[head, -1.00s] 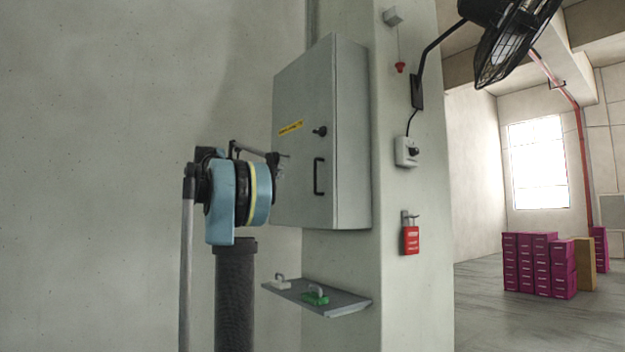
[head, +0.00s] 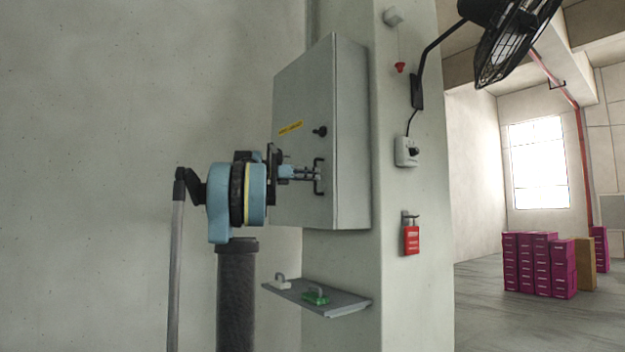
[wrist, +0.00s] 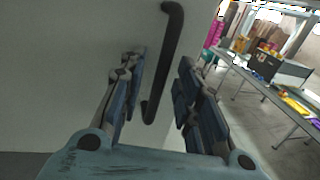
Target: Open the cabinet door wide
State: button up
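The grey cabinet (head: 300,100) hangs on the wall, its door (head: 292,105) shut. The door has a yellow label, a black knob (head: 320,131) and a black bar handle (head: 319,188). My gripper (head: 314,174) is at the handle in the head view. In the wrist view the handle (wrist: 166,65) stands between the two separated fingers of my gripper (wrist: 158,88), nearer the left one. The fingers look open, with clear gaps to the handle. Whether a finger touches the handle cannot be told.
A shelf (head: 345,308) below the cabinet holds a green padlock (head: 316,297) and a white one. A red padlock (head: 411,240) hangs on the pillar to the right. A fan (head: 510,45) is at upper right. A workbench (wrist: 262,85) shows in the wrist view.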

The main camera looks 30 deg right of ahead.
jog(key=shift+s+d, duration=0.1)
jog(key=shift+d, duration=0.9)
grip_shut()
jog(key=shift+a, duration=0.1)
